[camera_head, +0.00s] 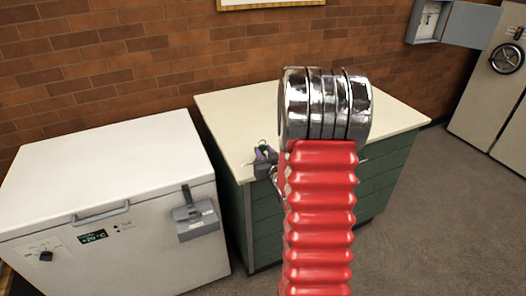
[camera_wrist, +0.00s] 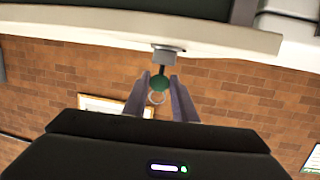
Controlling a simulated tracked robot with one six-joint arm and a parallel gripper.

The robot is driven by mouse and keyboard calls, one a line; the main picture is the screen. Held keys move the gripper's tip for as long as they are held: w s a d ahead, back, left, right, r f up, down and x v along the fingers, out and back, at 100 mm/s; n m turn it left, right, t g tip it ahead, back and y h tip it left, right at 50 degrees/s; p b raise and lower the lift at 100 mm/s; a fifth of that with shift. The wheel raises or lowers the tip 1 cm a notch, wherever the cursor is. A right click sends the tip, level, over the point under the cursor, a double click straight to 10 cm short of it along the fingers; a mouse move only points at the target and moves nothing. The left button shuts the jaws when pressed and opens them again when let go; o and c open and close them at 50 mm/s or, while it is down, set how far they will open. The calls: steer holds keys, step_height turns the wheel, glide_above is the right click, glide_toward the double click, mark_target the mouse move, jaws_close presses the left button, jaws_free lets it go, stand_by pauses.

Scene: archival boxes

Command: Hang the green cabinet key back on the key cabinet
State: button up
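The green key (camera_wrist: 160,82) shows in the wrist view with a round green head, a ring and a dark shaft that meets a small grey block (camera_wrist: 165,57). My gripper (camera_wrist: 160,78) has one finger on each side of the key's head. Whether the fingers touch it is too small to tell. In the head view my gripper (camera_head: 265,160) is by the counter's left front corner, with a small spot of green at its tips; my red arm hides part of it. The grey key cabinet (camera_head: 427,22) is on the wall at upper right, its door (camera_head: 471,25) swung open.
The green-sided counter (camera_head: 235,110) has a pale, mostly bare top. A white chest freezer (camera_head: 110,165) with a grey latch (camera_head: 196,214) stands to its left. A pale safe-like cabinet (camera_head: 490,85) is at far right. Open floor (camera_head: 430,220) lies right of the counter.

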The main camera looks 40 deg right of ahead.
steer(key=c, duration=0.4)
steer(key=shift+r, duration=0.1)
steer(key=shift+r, duration=0.1)
steer(key=shift+r, duration=0.5)
steer(key=shift+r, duration=0.2)
steer(key=shift+r, duration=0.35)
steer(key=shift+r, duration=0.35)
steer(key=shift+r, duration=0.35)
steer(key=shift+r, duration=0.35)
